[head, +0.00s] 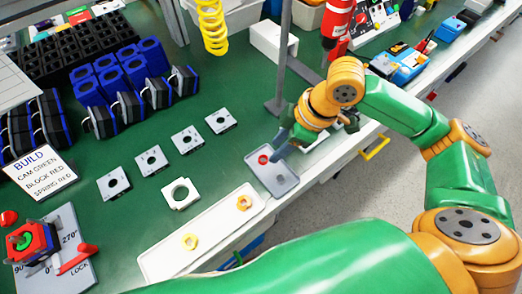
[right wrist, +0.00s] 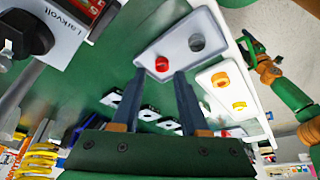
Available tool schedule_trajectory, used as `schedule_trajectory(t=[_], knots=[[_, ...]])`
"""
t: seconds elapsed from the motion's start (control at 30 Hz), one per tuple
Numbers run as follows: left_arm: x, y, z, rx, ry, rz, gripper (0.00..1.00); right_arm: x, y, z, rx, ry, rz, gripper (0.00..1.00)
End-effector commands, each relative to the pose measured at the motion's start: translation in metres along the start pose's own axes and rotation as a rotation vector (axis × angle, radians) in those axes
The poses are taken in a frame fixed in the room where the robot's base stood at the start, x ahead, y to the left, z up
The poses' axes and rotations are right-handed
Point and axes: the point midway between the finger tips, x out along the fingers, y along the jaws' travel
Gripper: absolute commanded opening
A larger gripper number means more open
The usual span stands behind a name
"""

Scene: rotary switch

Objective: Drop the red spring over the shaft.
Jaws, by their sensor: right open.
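The red spring (head: 263,160) sits in a small grey tray (head: 285,184) at the front edge of the bench. In the right wrist view the red spring (right wrist: 162,64) shows just past and between my fingertips. My right gripper (head: 283,146) is open close above that tray, with no visible hold on the spring. The switch assembly (head: 32,242), a red block with a green cam on top, stands on a grey dial plate (head: 72,268) at the lower left. I cannot make out its shaft. My left gripper (right wrist: 248,42) seems to show small in the right wrist view, its jaws unclear.
A white tray (head: 160,262) with a yellow ring (head: 190,242) and an orange ring (head: 244,202) lies left of the grey tray. Several grey square plates (head: 186,140) lie behind. A metal post (head: 281,70) stands near my right gripper.

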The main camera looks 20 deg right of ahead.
Motion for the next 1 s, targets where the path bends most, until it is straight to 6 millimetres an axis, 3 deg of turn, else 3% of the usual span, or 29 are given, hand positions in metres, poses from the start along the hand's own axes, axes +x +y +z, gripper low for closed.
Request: schedule_trajectory(t=[0.2, 0.47, 0.63, 1.0], knots=[[0.005, 0.001, 0.004, 0.0, -0.007, 0.001, 0.75, 0.041, -0.003, -0.006, 0.001, 0.0, -0.002, 0.44], [0.004, 0.001, 0.003, 0.0, -0.006, 0.001, 0.75, 0.045, -0.003, -0.006, -0.002, 0.0, 0.001, 0.44], [0.004, 0.001, 0.003, 0.0, -0.005, 0.001, 0.75, 0.045, -0.003, -0.006, -0.002, 0.0, 0.001, 0.0], [0.004, 0.001, 0.002, 0.0, -0.003, 0.001, 0.75, 0.041, -0.002, -0.008, -0.002, 0.002, 0.002, 0.0]])
